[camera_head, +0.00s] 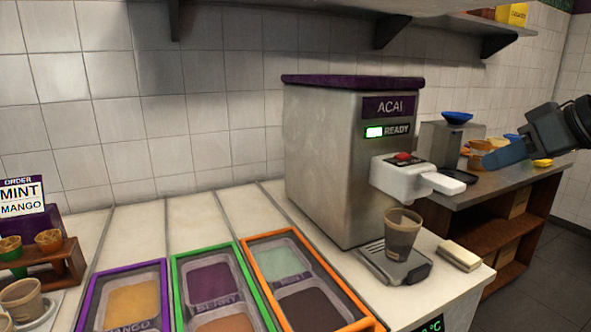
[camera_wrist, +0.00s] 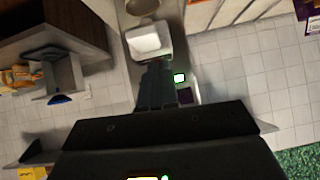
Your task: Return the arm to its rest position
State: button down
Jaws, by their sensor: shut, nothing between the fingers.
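My gripper (camera_head: 490,160) hangs in the air at the right of the head view, pointing left, to the right of the acai machine (camera_head: 330,160). Its fingers are shut and hold nothing. In the wrist view the shut fingers (camera_wrist: 154,70) point up the picture toward the machine's white dispenser (camera_wrist: 149,40), apart from it. The scene looks upside down there. In the head view a clear brown cup (camera_head: 402,235) stands upright on the machine's drip tray (camera_head: 412,268), under the dispenser.
Topping tubs in purple (camera_head: 163,268), green (camera_head: 180,295) and orange (camera_head: 250,258) frames line the front counter. An order sign (camera_head: 22,203) stands at left. A side counter (camera_head: 470,195) with bowls lies behind my gripper. A shelf (camera_head: 440,22) runs along the wall above.

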jog(key=s+a+f+m+t, duration=0.2)
jog(key=a+f+m+t, duration=0.1)
jog(key=a+f, duration=0.5)
jog(key=s+a+f+m+t, duration=0.25)
jog(key=a+f, duration=0.35)
jog(key=f, duration=0.4)
jog(key=s+a+f+m+h, duration=0.2)
jog(key=s+f, duration=0.3)
jog(key=s, duration=0.2)
jog(key=s+a+f+m+h, duration=0.1)
jog(key=s+a+f+m, duration=0.1)
jog(key=s+f, duration=0.45)
jog(key=s+d+r+n, duration=0.1)
jog(key=s+n, duration=0.1)
jog(key=s, duration=1.1)
jog(key=s+d+r+n+h, duration=0.1)
jog(key=s+r+n, duration=0.1)
jog(key=s, duration=1.2)
jog(key=shift+d+n, duration=0.4)
jog(key=shift+n, duration=0.45)
